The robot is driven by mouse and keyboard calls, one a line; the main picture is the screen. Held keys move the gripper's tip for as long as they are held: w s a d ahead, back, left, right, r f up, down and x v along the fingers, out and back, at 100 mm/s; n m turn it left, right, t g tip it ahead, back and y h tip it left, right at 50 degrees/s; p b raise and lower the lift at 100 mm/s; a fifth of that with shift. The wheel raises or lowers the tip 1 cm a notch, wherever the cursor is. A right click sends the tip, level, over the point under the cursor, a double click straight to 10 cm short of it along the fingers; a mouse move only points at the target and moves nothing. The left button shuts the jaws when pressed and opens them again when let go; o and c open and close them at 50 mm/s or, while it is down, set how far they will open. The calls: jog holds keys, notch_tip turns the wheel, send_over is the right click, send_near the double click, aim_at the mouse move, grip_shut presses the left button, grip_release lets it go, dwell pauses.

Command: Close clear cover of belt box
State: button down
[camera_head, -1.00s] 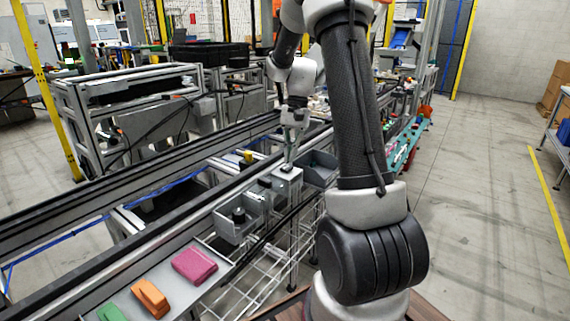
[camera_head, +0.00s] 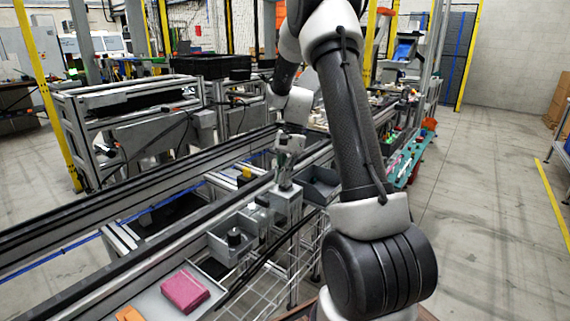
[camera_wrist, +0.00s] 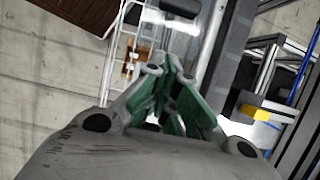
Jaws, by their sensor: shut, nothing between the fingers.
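A grey upright box (camera_head: 288,207) stands at the edge of the conveyor rail; I take it to be the belt box. A small, partly see-through piece (camera_head: 262,201) shows at its left side. I cannot tell for certain that it is the clear cover, or how far open it is. My gripper (camera_head: 285,184) points down just above the top of the box, and I cannot tell whether it touches. In the wrist view its green-padded fingers (camera_wrist: 172,58) are together with nothing between them, and they partly hide what lies below.
Grey open bins stand on both sides, the left one (camera_head: 230,246) holding a dark round part. A pink block (camera_head: 185,291) and an orange block (camera_head: 129,314) lie on a tray at the front left. Long rails (camera_head: 90,216) run behind.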

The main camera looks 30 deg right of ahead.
aim_at(272, 199)
jog(key=a, duration=0.1)
jog(key=s+a+f, duration=0.1)
jog(key=a+f, duration=0.1)
jog(key=a, duration=0.1)
jog(key=shift+s+f, duration=0.25)
jog(key=shift+s, duration=0.05)
jog(key=shift+s+a, duration=0.15)
jog(key=shift+a, duration=0.2)
jog(key=s+a, duration=0.1)
jog(key=a, duration=0.3)
jog(key=s+a, duration=0.2)
jog(key=a, duration=0.1)
jog(key=s+a, duration=0.2)
jog(key=a, duration=0.2)
jog(key=shift+a, duration=0.35)
